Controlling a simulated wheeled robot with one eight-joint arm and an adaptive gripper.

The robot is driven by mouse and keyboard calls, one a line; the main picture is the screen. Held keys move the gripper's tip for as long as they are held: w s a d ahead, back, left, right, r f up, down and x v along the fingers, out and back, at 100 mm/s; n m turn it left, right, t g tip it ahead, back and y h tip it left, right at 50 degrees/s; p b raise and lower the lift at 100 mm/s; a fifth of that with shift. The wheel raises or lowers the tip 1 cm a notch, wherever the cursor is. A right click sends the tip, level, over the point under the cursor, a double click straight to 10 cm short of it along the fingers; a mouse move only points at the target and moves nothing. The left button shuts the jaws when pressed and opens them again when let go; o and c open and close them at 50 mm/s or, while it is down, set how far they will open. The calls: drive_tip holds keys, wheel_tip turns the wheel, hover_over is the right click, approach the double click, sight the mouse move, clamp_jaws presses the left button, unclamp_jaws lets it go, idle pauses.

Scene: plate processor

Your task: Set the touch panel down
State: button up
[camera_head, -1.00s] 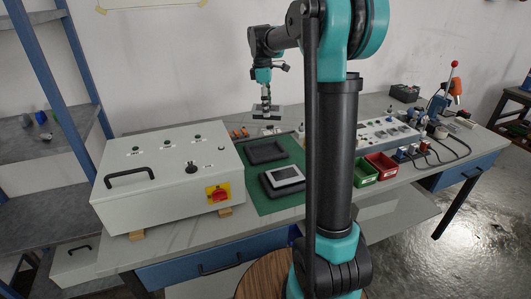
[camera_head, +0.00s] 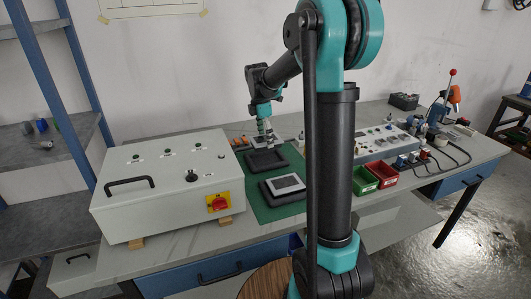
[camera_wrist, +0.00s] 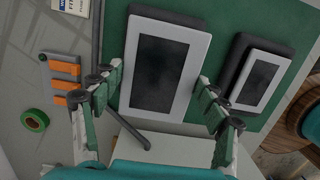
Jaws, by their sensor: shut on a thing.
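My gripper (camera_head: 267,136) reaches down at the back of the workbench, shut on a touch panel (camera_head: 258,143) with a pale frame. In the wrist view my gripper's fingers (camera_wrist: 160,75) lie on either side of this panel (camera_wrist: 150,75), which has a dark screen. A black cradle (camera_head: 265,161) on the green mat shows dark and empty, just in front of the held panel; its edge (camera_wrist: 170,14) shows behind the panel in the wrist view. Whether the panel touches anything below is unclear.
A second panel (camera_head: 287,184) sits in the front black cradle, also in the wrist view (camera_wrist: 262,79). A grey control box (camera_head: 160,180) stands left. Red (camera_head: 383,172) and green bins stand right. Orange parts (camera_wrist: 65,77) and a green tape roll (camera_wrist: 34,120) lie beside the mat.

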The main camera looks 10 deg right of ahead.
sight(262, 139)
drive_tip(key=shift+f, duration=3.45)
drive_tip(key=o, duration=1.4)
drive_tip(key=shift+f, duration=0.15)
drive_tip(key=shift+o, duration=0.2)
drive_tip(key=r, duration=0.4)
drive_tip(key=a+r, duration=0.1)
drive_tip(key=r, duration=0.7)
drive_tip(key=shift+s+a+r, duration=0.15)
drive_tip(key=shift+a, duration=0.05)
